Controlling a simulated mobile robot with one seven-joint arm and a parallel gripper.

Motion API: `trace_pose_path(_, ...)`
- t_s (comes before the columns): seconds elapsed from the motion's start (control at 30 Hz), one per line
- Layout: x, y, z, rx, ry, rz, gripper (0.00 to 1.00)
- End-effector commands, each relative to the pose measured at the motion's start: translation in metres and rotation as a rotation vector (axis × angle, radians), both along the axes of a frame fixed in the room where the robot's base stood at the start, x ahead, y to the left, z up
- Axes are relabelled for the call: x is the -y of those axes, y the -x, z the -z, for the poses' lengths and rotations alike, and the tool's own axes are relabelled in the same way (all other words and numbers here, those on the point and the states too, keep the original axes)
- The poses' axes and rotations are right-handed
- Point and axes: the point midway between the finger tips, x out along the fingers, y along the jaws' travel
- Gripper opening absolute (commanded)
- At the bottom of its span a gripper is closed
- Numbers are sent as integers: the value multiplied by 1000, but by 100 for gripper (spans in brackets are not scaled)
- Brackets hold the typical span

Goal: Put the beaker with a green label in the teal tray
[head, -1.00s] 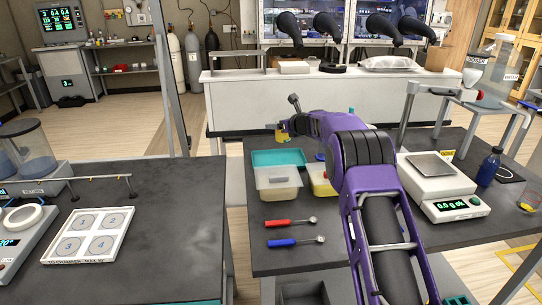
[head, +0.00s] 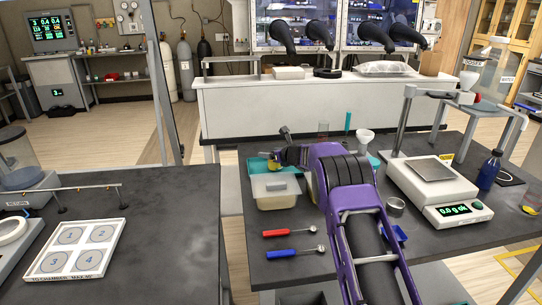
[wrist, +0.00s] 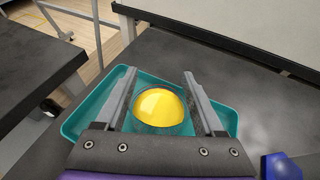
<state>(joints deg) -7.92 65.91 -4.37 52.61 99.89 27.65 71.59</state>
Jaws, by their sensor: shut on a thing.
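My gripper (head: 272,161) is shut on a beaker (wrist: 160,107) with bright yellow contents, which sits between the two fingers in the wrist view. No green label shows on the side I can see. The teal tray (wrist: 72,127) lies directly beneath the beaker in the wrist view. In the head view the teal tray (head: 252,166) is partly hidden by my gripper and the beaker. I cannot tell whether the beaker touches the tray floor.
A pale tub (head: 275,199) stands just in front of the tray. Red (head: 288,231) and blue (head: 294,252) handled tools lie nearer. A balance (head: 437,184) and blue bottle (head: 489,170) stand to the right. A funnel (head: 365,138) is behind my arm.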

Motion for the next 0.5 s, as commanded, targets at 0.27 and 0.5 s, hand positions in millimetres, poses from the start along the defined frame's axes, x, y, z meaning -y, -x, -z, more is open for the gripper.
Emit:
trace_pose_path(0.27,0,0,1,2,0,1,0)
trace_pose_path(0.5,0,0,4,1,0,1,92)
